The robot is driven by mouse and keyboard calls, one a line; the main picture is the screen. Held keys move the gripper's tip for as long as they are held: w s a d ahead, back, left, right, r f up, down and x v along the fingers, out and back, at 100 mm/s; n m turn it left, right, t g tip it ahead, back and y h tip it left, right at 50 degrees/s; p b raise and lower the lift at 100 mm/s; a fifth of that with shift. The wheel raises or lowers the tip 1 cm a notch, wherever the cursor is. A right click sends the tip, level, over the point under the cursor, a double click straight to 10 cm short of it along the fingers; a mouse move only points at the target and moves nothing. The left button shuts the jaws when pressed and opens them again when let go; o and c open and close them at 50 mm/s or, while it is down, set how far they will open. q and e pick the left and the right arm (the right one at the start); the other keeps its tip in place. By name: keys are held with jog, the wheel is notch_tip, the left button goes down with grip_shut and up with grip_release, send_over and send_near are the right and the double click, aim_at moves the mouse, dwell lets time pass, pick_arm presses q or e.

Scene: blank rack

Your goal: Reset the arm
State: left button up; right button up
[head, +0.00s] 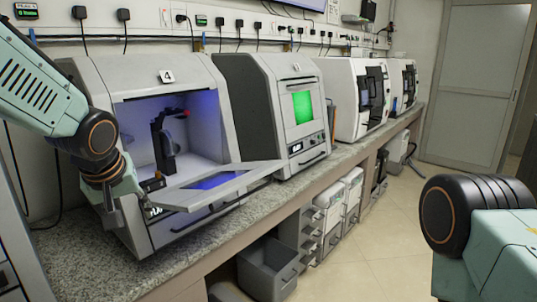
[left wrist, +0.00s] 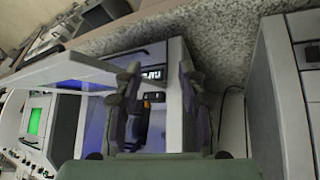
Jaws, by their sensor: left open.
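My left arm comes in from the left in the head view, and its gripper (head: 116,190) is at the front left corner of the machine marked 4 (head: 135,75). In the left wrist view the two fingers of the gripper (left wrist: 160,85) are spread apart with nothing held between them. The machine's front panel (head: 222,183) and button area lie beyond the fingers. The door is folded down and open. My right arm shows at the lower right of the head view, but its gripper is out of the picture.
A black fixture with a red tip (head: 165,140) stands inside the lit chamber. A closed machine with a green window (head: 302,107) stands to the right on the speckled counter (head: 75,255). A grey bin (head: 268,270) and drawers (head: 330,205) are below. The floor (head: 385,225) is clear.

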pick_arm(q)
jog(key=s+d+f+m+h+b, duration=0.1)
jog(key=s+d+f+m, duration=0.15)
jog(key=f, duration=0.55)
jog(key=s+d+f+m, duration=0.1)
jog(key=s+f, duration=0.2)
jog(key=f, duration=0.4)
jog(key=s+d+f+m+h+b, duration=0.1)
jog(key=s+f, duration=0.2)
jog(key=f, duration=0.5)
jog(key=s+f+g, duration=0.1)
jog(key=s+f, duration=0.8)
jog(key=s, duration=0.4)
jog(key=shift+f+m+y+b, duration=0.25)
jog(key=shift+m+y+b, duration=0.1)
jog(key=shift+y, duration=0.05)
jog(key=shift+o, duration=0.3)
jog(key=s+f+g+b, duration=0.1)
jog(key=s+f+g, duration=0.3)
jog(key=s, duration=1.1)
notch_tip(320, 180, down, 3)
jog(key=shift+f, duration=0.15)
jog(key=shift+a, duration=0.1)
jog(key=shift+c, duration=0.5)
jog(key=shift+w, duration=0.1)
